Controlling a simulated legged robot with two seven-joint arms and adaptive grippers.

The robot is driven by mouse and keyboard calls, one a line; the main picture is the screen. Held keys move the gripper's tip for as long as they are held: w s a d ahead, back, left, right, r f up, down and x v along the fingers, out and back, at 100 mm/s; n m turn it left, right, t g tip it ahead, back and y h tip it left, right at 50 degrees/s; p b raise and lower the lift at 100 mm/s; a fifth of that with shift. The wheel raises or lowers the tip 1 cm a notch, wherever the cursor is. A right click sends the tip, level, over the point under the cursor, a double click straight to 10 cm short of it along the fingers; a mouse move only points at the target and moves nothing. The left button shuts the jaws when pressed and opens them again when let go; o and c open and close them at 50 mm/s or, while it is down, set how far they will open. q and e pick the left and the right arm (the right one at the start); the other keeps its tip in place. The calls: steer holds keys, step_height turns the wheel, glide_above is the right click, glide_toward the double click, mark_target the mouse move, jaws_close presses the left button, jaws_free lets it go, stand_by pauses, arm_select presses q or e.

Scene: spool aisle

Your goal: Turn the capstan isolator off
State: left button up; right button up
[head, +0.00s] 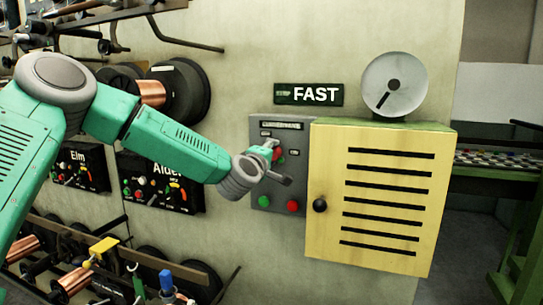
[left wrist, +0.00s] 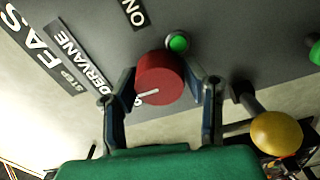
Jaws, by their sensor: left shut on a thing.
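A grey control panel (head: 262,200) is mounted on the wall, left of the yellow louvred cabinet. It carries a red rotary knob, which shows in the left wrist view (left wrist: 162,72) with a white pointer line toward the lower left, at a partly hidden label. An ON label (left wrist: 132,13) is above left of the knob. My left gripper (head: 276,164) is at the panel; its fingers, seen in the left wrist view (left wrist: 162,95), stand on both sides of the red knob, shut on it. In the head view the gripper covers most of the knob. My right gripper is out of view.
The yellow cabinet (head: 377,200) with a black knob stands out just right of the panel. A FAST sign (head: 309,94) and a round dial (head: 394,84) are above. Green (head: 264,201) and red (head: 293,206) buttons are below. Alder (head: 160,182) and Elm panels are left.

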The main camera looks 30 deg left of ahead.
arm_select(q)
steer(key=shift+d+f, duration=0.1)
steer(key=shift+f, duration=0.35)
steer(key=o, duration=1.2)
steer(key=shift+c, duration=0.2)
steer(key=shift+w+r, duration=0.1)
steer(key=shift+w, duration=0.05)
steer(key=shift+s+r, duration=0.15)
steer(key=shift+s, duration=0.1)
steer(key=v, duration=1.1)
steer(key=shift+s+f, duration=0.25)
steer(key=shift+f, duration=0.1)
